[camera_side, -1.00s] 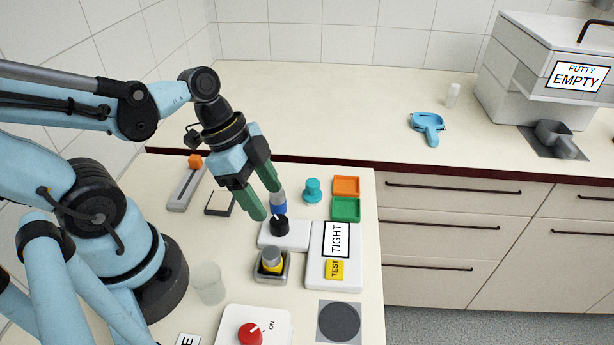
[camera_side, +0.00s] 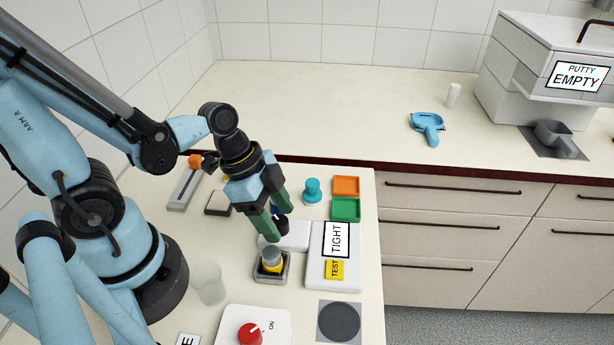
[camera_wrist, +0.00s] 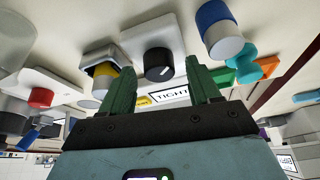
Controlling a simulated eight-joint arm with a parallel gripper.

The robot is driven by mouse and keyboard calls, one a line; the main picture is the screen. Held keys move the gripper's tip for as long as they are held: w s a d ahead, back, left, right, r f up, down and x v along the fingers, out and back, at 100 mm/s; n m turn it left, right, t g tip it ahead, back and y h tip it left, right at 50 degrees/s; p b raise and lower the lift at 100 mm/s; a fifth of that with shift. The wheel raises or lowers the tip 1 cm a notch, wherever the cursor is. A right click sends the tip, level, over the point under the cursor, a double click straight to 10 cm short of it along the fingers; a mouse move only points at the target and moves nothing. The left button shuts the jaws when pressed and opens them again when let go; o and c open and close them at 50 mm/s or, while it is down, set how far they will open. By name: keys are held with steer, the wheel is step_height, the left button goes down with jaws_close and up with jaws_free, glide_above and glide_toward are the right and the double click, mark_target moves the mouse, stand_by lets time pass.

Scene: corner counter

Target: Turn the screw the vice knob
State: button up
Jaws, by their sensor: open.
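A black knob (camera_wrist: 158,64) with a white mark sits on a white block (camera_side: 296,232). In the side view my gripper's fingers mostly hide the knob. My gripper (camera_side: 273,222) has green fingers and points down over the block. In the wrist view my gripper (camera_wrist: 160,72) is open, with the knob showing in the gap between the fingertips; I cannot tell whether they touch it. A white panel (camera_side: 318,272) beside the block carries a sign reading TIGHT (camera_side: 337,239) and a yellow TEST label (camera_side: 334,270).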

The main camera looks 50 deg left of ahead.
steer(key=shift+c, duration=0.2)
steer(key=c, duration=1)
steer(key=n, duration=0.2)
steer(key=n+t+y, duration=0.1)
steer(key=n, duration=0.1)
steer(key=shift+s+d+n, duration=0.1)
steer(key=shift+d+n, duration=0.05)
steer(key=shift+n, duration=0.15)
steer(key=n+y, duration=0.1)
steer(key=n, duration=0.1)
steer(key=n+t+y, duration=0.1)
steer(key=n, duration=0.2)
steer(key=shift+d, duration=0.15)
steer(key=n+y, duration=0.1)
steer(key=n, duration=0.2)
steer(key=n+y, duration=0.1)
steer(key=n, duration=0.2)
steer(key=shift+d+g+y, duration=0.15)
steer(key=shift+g+y, duration=0.15)
steer(key=n+y, duration=0.1)
steer(key=n, duration=0.3)
steer(key=shift+g, duration=0.3)
steer(key=shift+n, duration=0.3)
